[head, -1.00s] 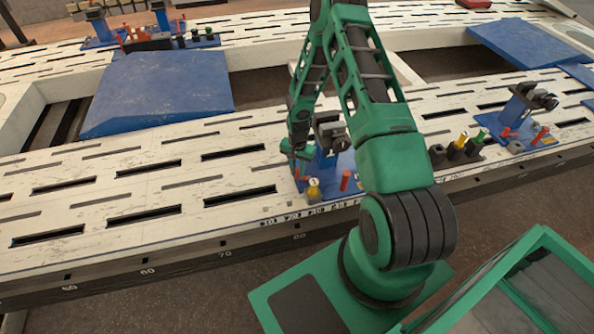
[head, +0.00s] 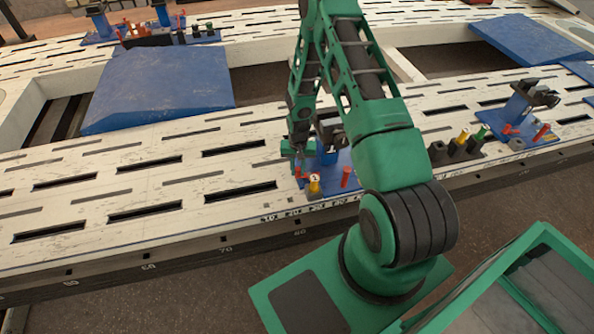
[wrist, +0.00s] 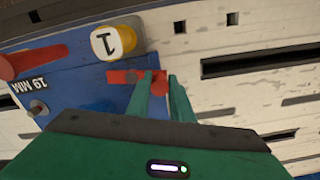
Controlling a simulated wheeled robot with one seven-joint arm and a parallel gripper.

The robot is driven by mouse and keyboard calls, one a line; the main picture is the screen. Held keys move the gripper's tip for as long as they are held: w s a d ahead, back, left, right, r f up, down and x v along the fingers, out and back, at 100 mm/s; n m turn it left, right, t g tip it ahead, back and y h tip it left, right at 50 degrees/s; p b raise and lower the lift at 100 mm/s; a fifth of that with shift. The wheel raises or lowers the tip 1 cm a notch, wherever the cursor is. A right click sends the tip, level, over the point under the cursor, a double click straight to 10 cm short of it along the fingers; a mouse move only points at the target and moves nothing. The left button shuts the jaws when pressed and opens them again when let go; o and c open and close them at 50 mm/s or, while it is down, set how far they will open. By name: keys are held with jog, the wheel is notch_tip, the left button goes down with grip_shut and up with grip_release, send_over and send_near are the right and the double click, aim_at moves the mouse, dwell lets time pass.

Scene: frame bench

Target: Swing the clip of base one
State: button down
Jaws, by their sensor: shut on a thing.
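Base one (head: 330,181) is a blue plate on the near white slotted beam. It also shows in the wrist view (wrist: 88,85), with a "19 MM" label. A yellow peg with a white cap marked "1" (wrist: 112,42) stands at its edge. The red clip (wrist: 122,77) lies across the plate's edge near this peg. My gripper (wrist: 159,84) is shut on the clip's red end, with one green finger on each side. In the head view my gripper (head: 298,158) is at the plate's left side, and the clip is mostly hidden.
A dark upright holder (head: 330,130) rises from base one beside my gripper. A red peg (head: 346,176) stands on the plate. To the right are a dark block of coloured pegs (head: 458,150) and another blue base (head: 520,110). The beam on the left is clear.

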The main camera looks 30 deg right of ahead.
jog(key=shift+w, duration=0.1)
jog(key=c, duration=1.6)
grip_release()
jog(key=shift+o, duration=0.2)
notch_tip(320, 180, up, 11)
jog(key=shift+f, duration=0.1)
